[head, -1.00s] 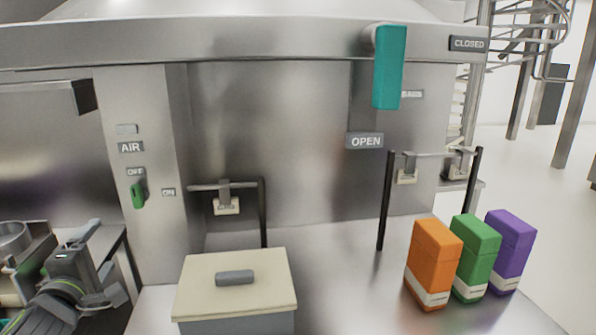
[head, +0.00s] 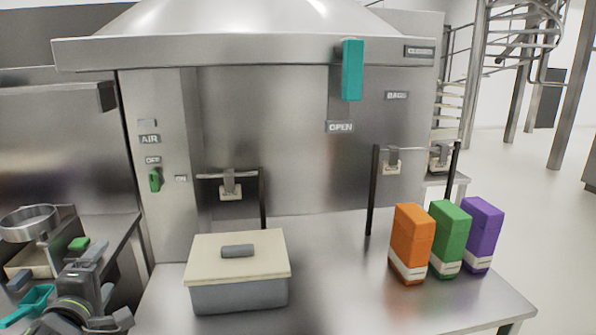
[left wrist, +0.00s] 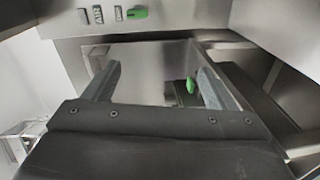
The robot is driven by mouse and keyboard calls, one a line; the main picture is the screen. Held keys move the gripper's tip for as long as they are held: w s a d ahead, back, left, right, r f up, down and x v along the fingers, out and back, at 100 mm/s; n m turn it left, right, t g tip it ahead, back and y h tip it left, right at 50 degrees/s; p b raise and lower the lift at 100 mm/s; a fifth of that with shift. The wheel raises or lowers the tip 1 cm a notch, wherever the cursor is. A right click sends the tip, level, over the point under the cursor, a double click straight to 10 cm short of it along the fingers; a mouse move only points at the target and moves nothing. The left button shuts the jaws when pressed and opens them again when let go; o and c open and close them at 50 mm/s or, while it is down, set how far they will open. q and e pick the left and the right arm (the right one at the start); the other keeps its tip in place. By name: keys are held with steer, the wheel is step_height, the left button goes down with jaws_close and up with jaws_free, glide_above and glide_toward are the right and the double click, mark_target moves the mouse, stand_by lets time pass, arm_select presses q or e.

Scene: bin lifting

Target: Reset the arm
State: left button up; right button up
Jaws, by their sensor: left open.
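My left gripper (head: 90,282) is at the lower left of the head view, with its grey and dark arm parts coming in from the bottom edge. In the left wrist view its two fingers (left wrist: 158,88) are spread apart with nothing between them. A metal surface and a small green piece (left wrist: 191,86) show beyond the fingers. My left gripper is to the left of the lidded bin (head: 238,294), apart from it. My right gripper is not in view.
The grey bin with a cream lid stands on the steel table (head: 330,290). Orange (head: 410,243), green (head: 450,238) and purple (head: 483,234) boxes stand at the right. A teal handle (head: 352,70) hangs on the hood. A pan (head: 28,222) is at the left.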

arm_select(q)
steer(key=s+d+f+m+g, duration=0.1)
steer(key=s+f+m+g, duration=0.4)
steer(key=f, duration=0.7)
steer(key=s+d+f+m+g+h, duration=0.1)
steer(key=s+d+f+m+g, duration=0.35)
steer(key=s+f+m, duration=0.55)
steer(key=s+d+f+m+g+h, duration=0.25)
steer(key=s+d+f+m, duration=0.2)
steer(key=s+f, duration=0.65)
step_height(320, 180, down, 20)
steer(key=s+a+g, duration=0.2)
steer(key=s, duration=0.1)
steer(key=s+d+f+g, duration=0.1)
steer(key=s+f, duration=1.4)
steer(key=f, duration=0.1)
steer(key=shift+d+f+p, duration=0.25)
steer(key=shift+p, duration=0.1)
steer(key=shift+n, duration=0.25)
